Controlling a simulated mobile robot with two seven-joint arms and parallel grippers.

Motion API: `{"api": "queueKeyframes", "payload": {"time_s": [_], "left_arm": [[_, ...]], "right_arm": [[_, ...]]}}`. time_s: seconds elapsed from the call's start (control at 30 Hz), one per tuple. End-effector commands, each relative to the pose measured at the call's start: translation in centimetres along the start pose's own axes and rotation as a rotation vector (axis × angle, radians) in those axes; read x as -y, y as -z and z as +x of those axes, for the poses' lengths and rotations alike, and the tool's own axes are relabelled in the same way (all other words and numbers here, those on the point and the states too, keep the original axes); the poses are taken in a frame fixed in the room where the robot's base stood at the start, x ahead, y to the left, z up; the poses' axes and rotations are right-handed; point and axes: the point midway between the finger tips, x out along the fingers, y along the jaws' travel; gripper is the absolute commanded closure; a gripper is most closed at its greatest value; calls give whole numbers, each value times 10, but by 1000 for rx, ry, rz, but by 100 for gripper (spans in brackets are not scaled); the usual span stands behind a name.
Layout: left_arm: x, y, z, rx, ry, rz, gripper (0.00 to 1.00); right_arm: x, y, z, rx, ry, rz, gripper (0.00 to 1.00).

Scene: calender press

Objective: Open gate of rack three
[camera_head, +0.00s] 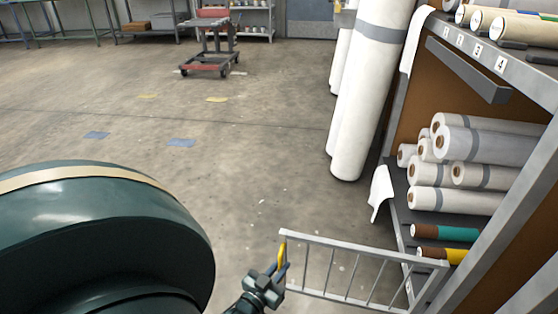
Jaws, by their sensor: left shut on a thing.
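The gate (355,247) is a pale grey metal frame with several upright bars, at the bottom centre right. Its right end meets the rack (392,215) near the lower shelf, and its left end reaches out over the floor. A yellow handle (281,254) is at its left end. My left gripper (281,268) is shut on the yellow handle; the fingers partly hide it. My right gripper is not in view.
Pale rolls (485,145) and several coloured ones lie on the rack's shelf; number labels (500,64) run along its upper edge. Tall white rolls (365,90) stand beside it. A cart (208,50) is farther back. The floor at centre is clear.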

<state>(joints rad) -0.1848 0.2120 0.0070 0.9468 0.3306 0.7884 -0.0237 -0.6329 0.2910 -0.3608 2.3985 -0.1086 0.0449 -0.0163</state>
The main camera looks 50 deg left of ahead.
Motion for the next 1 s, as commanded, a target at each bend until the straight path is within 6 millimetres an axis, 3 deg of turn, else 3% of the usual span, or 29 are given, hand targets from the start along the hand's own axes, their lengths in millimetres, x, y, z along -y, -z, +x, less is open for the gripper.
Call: {"api": "queueKeyframes", "payload": {"time_s": [0.33, 0.37, 0.57, 1.0], "left_arm": [[-4, 0, 1, 0, -7, 0, 100], [-4, 0, 1, 0, -8, 0, 86], [-3, 0, 1, -1, -5, 0, 71], [-2, 0, 0, 0, -4, 0, 71]], "right_arm": [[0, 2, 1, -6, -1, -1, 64], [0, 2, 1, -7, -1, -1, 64], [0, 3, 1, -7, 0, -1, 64], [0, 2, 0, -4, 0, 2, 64]]}}
